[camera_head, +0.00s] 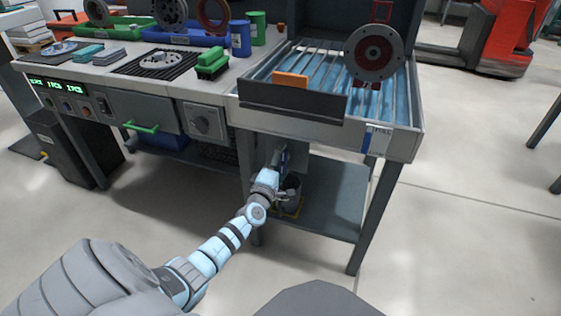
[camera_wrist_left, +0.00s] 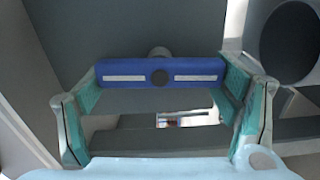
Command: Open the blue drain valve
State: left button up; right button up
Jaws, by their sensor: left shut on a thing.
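The blue drain valve handle (camera_wrist_left: 147,66) is a flat bar with two pale strips and a dark round centre. In the left wrist view it lies nearly level across the gap between the fingers of my left gripper (camera_wrist_left: 160,84). The fingers are shut on its two ends. In the head view my left gripper (camera_head: 279,176) is under the wash table, and only a sliver of the blue handle (camera_head: 285,157) shows beside it. Most of the valve body is hidden. My right gripper is in neither view.
A dark bucket (camera_head: 293,187) stands on the lower shelf (camera_head: 335,197), close by my left gripper. The grey table leg (camera_head: 372,220) is to the right. The slatted blue basin (camera_head: 395,95) and its front rim are above.

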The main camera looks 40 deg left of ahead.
pick_arm(q)
jog(key=shift+f+n, duration=0.1)
jog(key=shift+n, duration=0.4)
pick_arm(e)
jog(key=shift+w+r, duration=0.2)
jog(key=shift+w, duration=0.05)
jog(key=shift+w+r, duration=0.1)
pick_arm(q)
jog(key=o, duration=1.1)
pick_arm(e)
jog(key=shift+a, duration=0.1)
pick_arm(q)
jog(key=shift+s, duration=0.25)
jog(key=v, duration=1.1)
jog(key=shift+s+d, duration=0.15)
jog(key=shift+s, duration=0.1)
